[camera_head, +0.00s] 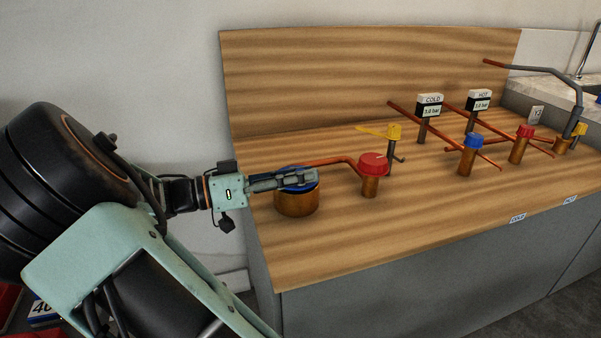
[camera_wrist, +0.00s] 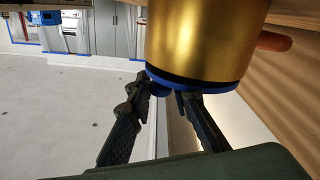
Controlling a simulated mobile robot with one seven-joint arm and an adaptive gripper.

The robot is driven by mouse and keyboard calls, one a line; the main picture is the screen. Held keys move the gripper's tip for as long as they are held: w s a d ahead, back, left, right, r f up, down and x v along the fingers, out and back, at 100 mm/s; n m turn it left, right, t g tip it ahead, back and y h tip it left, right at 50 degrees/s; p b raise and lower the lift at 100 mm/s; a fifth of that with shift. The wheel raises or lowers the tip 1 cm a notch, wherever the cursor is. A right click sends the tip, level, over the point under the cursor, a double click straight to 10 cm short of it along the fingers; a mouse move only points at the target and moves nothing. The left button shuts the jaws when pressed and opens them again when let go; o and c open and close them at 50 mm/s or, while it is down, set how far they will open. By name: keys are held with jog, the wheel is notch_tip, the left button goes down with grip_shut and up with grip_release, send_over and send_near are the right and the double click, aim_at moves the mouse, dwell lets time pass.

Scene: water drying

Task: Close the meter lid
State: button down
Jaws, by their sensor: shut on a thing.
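The meter is a brass-coloured cylinder (camera_head: 296,203) standing at the left front of the wooden counter. Its blue lid or rim (camera_head: 290,188) shows at its top, partly covered by my gripper (camera_head: 308,178). In the wrist view the brass body (camera_wrist: 205,35) fills the upper middle, turned over, with a blue edge (camera_wrist: 215,88) along its end. My gripper (camera_wrist: 170,92) has its fingertips at that edge, shut on a small blue part of the lid (camera_wrist: 157,88). I cannot tell from these views whether the lid lies fully flat, as the fingers hide part of it.
A copper pipe (camera_head: 325,161) runs from behind the meter to a red-capped brass fitting (camera_head: 373,168) close on the right. The counter front is clear.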

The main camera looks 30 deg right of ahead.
jog(key=shift+s+f, duration=0.1)
jog(key=shift+f, duration=0.2)
jog(key=c, duration=1.8)
grip_release()
jog(key=shift+a, duration=0.1)
jog(key=shift+o, duration=0.2)
jog(key=shift+a, duration=0.2)
jog(key=v, duration=1.1)
jog(key=shift+a+r, duration=0.15)
jog(key=shift+a, duration=0.1)
